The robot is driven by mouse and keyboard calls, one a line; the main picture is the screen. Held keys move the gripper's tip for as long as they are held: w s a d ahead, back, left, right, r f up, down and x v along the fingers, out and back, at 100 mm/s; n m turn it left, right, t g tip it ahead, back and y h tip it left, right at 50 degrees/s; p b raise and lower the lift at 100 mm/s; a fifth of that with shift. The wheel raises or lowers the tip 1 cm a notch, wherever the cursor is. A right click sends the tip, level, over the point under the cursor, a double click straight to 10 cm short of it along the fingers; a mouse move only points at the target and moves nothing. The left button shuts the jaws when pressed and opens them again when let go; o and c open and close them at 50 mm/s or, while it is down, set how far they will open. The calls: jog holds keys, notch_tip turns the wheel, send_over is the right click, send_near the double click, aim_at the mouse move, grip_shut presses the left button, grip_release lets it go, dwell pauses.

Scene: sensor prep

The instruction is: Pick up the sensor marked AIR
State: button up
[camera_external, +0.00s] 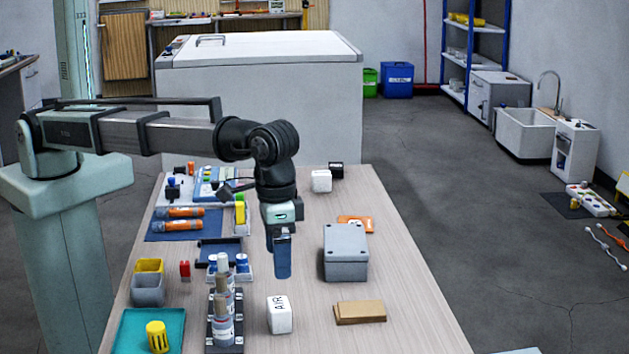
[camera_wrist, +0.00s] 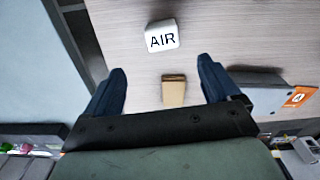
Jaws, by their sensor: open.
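The sensor marked AIR is a white rounded block (camera_external: 279,316) with black letters. It stands on the table near the front, right of the dark rack of bottles. In the wrist view the AIR block (camera_wrist: 162,42) lies upper middle, beyond the fingertips, its letters upright. My gripper (camera_external: 282,274) hangs above the table, pointing down, behind the AIR block and apart from it. In the wrist view my gripper (camera_wrist: 162,72) has its two blue fingers spread with nothing held between them.
A grey lidded box (camera_external: 345,255) and brown flat blocks (camera_external: 360,312) are to the right. The bottle rack (camera_external: 238,334) stands close left of the AIR block. Another white block (camera_external: 321,184) sits at the back. Bare table surrounds the AIR block's right and front.

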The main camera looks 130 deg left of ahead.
aim_at(278, 303)
jog(key=f, duration=0.8)
jog(key=shift+s+a+f, duration=0.1)
jog(key=shift+a+f, duration=0.15)
jog(key=shift+a, duration=0.05)
jog(key=shift+s+d+f, duration=0.1)
jog(key=shift+d+f, duration=0.05)
jog(key=shift+f, duration=1.2)
jog(key=shift+d+f, duration=0.1)
jog(key=shift+f, duration=1.2)
jog(key=c, duration=1.1)
